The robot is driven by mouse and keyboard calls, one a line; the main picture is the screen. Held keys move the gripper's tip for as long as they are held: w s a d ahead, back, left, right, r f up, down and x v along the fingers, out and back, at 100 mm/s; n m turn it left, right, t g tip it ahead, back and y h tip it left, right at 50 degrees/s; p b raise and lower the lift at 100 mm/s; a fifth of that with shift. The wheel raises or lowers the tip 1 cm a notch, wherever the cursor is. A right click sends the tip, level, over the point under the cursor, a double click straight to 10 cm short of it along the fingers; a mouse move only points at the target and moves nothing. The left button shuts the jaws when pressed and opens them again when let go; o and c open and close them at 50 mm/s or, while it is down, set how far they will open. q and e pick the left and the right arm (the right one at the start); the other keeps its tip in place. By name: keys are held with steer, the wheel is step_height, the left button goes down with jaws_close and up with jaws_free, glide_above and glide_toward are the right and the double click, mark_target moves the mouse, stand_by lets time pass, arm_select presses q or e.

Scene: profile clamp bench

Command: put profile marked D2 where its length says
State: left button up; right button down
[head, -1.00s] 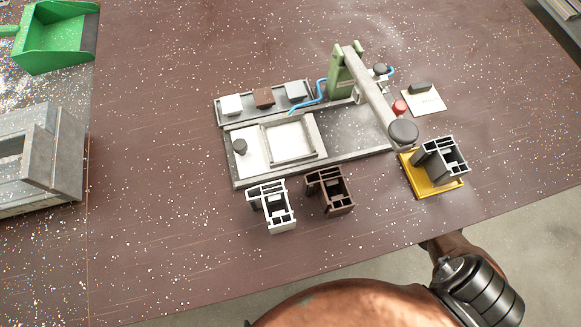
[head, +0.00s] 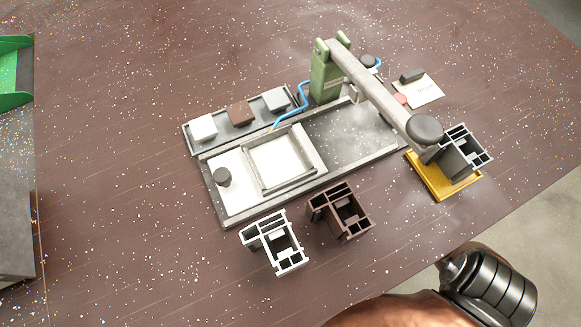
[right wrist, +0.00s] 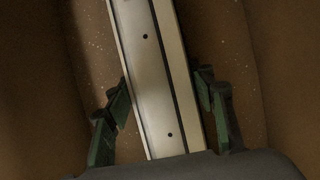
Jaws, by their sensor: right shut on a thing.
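In the right wrist view my right gripper (right wrist: 162,92) has a dark green finger on each side of a pale, long profile (right wrist: 150,60) with two small dark holes, and is shut on it. No D2 mark is legible on it. In the head view a white profile (head: 283,262) and a brown profile (head: 353,225) stand at the front of the clamp fixture (head: 345,160). A grey profile (head: 478,158) stands on a yellow tray (head: 420,174) at the right. The head view shows neither gripper.
The fixture has a green post (head: 326,82) and a long lever (head: 375,88) with a dark knob (head: 425,128) reaching over near the yellow tray. White, brown and grey blocks (head: 240,113) sit on a back strip. A card (head: 425,92) lies behind.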

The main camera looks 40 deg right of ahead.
steer(key=shift+w, duration=0.1)
steer(key=c, duration=0.9)
jaws_free()
steer(key=shift+r, duration=0.2)
steer(key=p+v, duration=0.1)
steer(key=v, duration=0.1)
steer(key=p+v, duration=0.2)
steer(key=shift+d+r, duration=0.15)
steer(key=shift+r, duration=0.15)
steer(key=p+v, duration=0.3)
steer(key=v, duration=0.2)
steer(key=shift+d+r, duration=0.2)
steer(key=shift+r, duration=0.1)
arm_select(q)
step_height(320, 180, up, 8)
steer(key=w+d+n+g, duration=0.1)
steer(key=d+g, duration=0.1)
steer(key=g, duration=0.2)
steer(key=shift+r+p, duration=0.2)
steer(key=shift+p, duration=0.1)
arm_select(e)
steer(key=shift+s+d+r, duration=0.25)
steer(key=shift+r, duration=0.35)
arm_select(q)
steer(key=shift+w, duration=0.1)
